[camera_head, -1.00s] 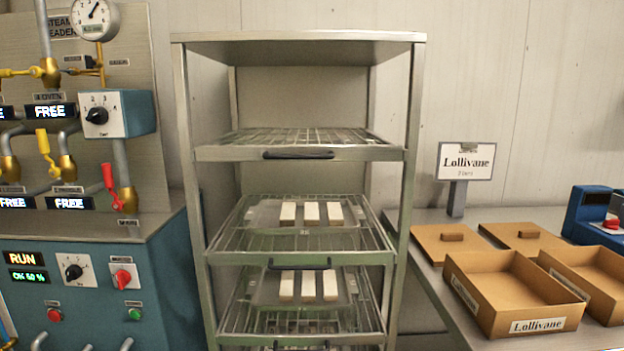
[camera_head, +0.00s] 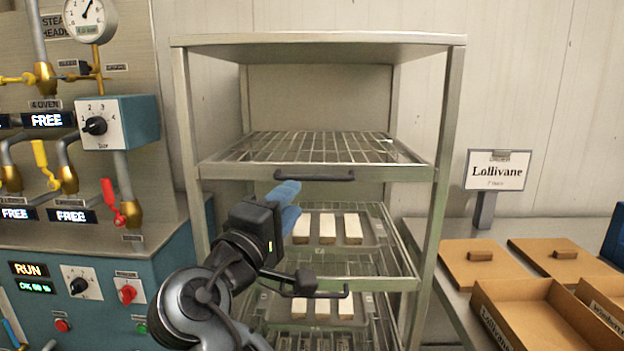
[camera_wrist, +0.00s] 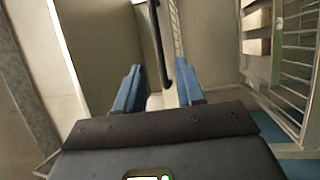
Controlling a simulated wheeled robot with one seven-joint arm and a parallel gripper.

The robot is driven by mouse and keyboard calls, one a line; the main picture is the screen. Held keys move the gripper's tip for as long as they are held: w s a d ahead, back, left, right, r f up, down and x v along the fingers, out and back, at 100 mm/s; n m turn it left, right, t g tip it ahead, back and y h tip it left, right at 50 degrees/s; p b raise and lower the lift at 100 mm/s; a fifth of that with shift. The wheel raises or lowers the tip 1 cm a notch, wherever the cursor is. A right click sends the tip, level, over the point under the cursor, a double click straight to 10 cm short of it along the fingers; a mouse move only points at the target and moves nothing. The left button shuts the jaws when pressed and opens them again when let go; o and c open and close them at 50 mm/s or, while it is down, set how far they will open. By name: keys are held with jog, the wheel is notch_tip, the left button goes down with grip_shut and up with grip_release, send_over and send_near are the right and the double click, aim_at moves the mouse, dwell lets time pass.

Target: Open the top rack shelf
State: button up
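The top rack shelf (camera_head: 318,150) is an empty wire shelf with a metal front bar, level with the rack's front posts. Its dark bar handle (camera_head: 325,178) sits on that front bar. My gripper (camera_head: 288,200) has blue fingers and is close to the left end of this handle, just below it in the head view. In the wrist view my gripper (camera_wrist: 160,88) has its two fingers apart. A dark handle bar (camera_wrist: 156,40) runs between them in the picture. I cannot tell whether the fingers touch it.
Lower shelves hold trays with pale bars (camera_head: 327,229); the lower handle (camera_head: 335,293) is near my wrist. The steam panel (camera_head: 100,125) stands left. The table right of the rack carries cardboard boxes (camera_head: 530,305) and a Lollivane sign (camera_head: 496,170).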

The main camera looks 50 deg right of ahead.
aim_at(311, 180)
jog(key=p+x, duration=0.2)
jog(key=x, duration=0.5)
jog(key=shift+d, duration=0.4)
grip_shut()
dwell(0.3)
